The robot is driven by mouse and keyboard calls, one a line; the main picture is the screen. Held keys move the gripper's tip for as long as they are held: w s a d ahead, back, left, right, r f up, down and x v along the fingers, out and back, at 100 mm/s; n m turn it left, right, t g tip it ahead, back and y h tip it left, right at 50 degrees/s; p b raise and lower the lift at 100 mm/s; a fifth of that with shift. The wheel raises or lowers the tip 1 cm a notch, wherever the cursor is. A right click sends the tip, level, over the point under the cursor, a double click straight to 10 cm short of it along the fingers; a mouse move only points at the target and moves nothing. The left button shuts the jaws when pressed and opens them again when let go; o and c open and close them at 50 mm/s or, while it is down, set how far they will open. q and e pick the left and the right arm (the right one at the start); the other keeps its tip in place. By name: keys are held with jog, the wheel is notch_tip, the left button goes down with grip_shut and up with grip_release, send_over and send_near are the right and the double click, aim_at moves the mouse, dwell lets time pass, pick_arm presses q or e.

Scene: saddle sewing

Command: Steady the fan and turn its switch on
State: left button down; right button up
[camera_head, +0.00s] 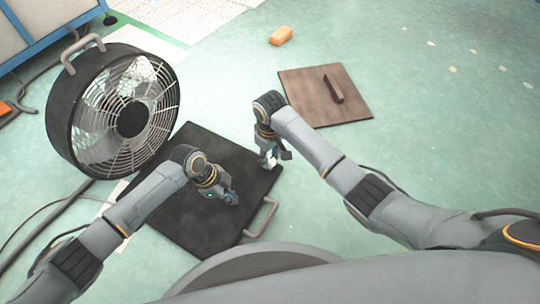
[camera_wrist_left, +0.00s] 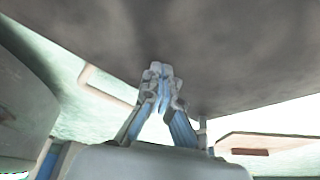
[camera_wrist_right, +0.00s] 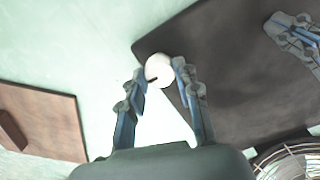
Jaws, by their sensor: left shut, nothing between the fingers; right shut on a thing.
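The fan (camera_head: 118,118), a black drum with a wire grille and a top handle, stands at the left in the head view. Its grille edge also shows in the right wrist view (camera_wrist_right: 288,160). A dark flat plate (camera_head: 215,155) lies in front of it. My right gripper (camera_head: 269,158) is shut on a small white round knob (camera_wrist_right: 160,69) at the plate's far right corner. My left gripper (camera_head: 233,197) is shut and empty over the plate; whether it touches the plate I cannot tell. No switch marking is legible.
A pale loop handle (camera_head: 262,218) sits at the dark plate's right edge. A brown board (camera_head: 310,95) with a bar lies beyond my right arm, near an orange block (camera_head: 281,35). Cables (camera_head: 50,225) run along the floor at left.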

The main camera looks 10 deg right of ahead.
pick_arm(q)
jog(key=shift+s+a+f, duration=0.15)
jog(key=shift+a+f, duration=0.05)
jog(key=shift+f, duration=0.05)
pick_arm(e)
jog(key=o, duration=1.1)
jog(key=shift+o, duration=0.2)
notch_tip(320, 180, up, 12)
pick_arm(q)
jog(key=shift+r, duration=0.1)
pick_arm(e)
jog(key=shift+r, duration=0.1)
pick_arm(q)
notch_tip(320, 180, up, 5)
jog(key=p, duration=0.5)
jog(key=shift+d+r, duration=0.15)
pick_arm(e)
notch_tip(320, 180, up, 5)
send_over(270, 159)
jog(key=shift+s+r, duration=0.1)
